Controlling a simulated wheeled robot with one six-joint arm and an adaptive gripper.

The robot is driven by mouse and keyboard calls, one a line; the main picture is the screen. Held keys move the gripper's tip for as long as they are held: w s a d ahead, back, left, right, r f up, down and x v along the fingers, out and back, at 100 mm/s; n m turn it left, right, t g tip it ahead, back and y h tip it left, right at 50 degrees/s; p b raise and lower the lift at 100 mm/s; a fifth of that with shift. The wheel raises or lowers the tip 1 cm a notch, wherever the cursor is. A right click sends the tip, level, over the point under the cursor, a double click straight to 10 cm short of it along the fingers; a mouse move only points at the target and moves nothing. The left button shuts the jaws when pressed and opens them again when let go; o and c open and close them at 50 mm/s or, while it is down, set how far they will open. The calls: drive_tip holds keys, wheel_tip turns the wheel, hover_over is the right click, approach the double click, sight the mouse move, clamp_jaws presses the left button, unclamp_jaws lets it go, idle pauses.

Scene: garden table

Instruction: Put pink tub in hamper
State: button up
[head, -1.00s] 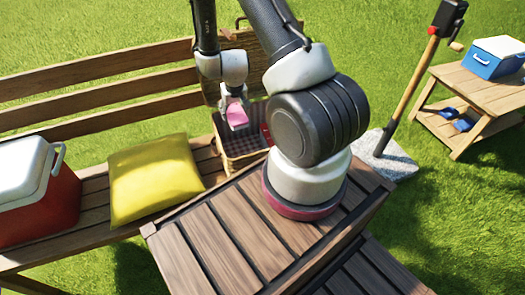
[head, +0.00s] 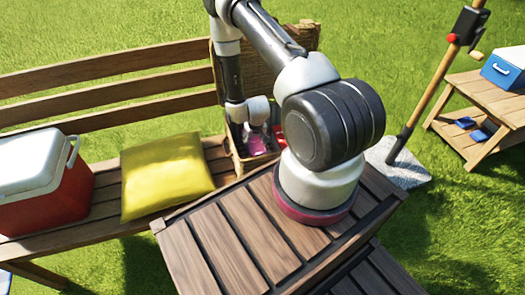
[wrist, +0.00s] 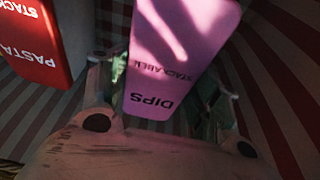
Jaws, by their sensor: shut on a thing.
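The pink tub (head: 257,147), marked DIPS, is held in my gripper (head: 254,130), low inside the open wicker hamper (head: 236,168) on the bench. In the wrist view the pink tub (wrist: 180,60) sits between the shut fingers, with the hamper's striped lining (wrist: 275,75) around it. Whether the tub touches the hamper's bottom cannot be told. My wrist and the hamper's walls hide part of it in the head view.
A red tub (wrist: 42,45), marked PASTA, stands in the hamper to the left in the wrist view. The hamper's lid (head: 290,38) stands raised behind. A yellow cushion (head: 165,178) and a red cooler (head: 45,195) lie along the bench.

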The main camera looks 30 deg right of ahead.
drive_tip(key=shift+f, duration=3)
drive_tip(key=shift+f, duration=0.15)
drive_tip(key=o, duration=1.1)
drive_tip(key=shift+o, duration=0.2)
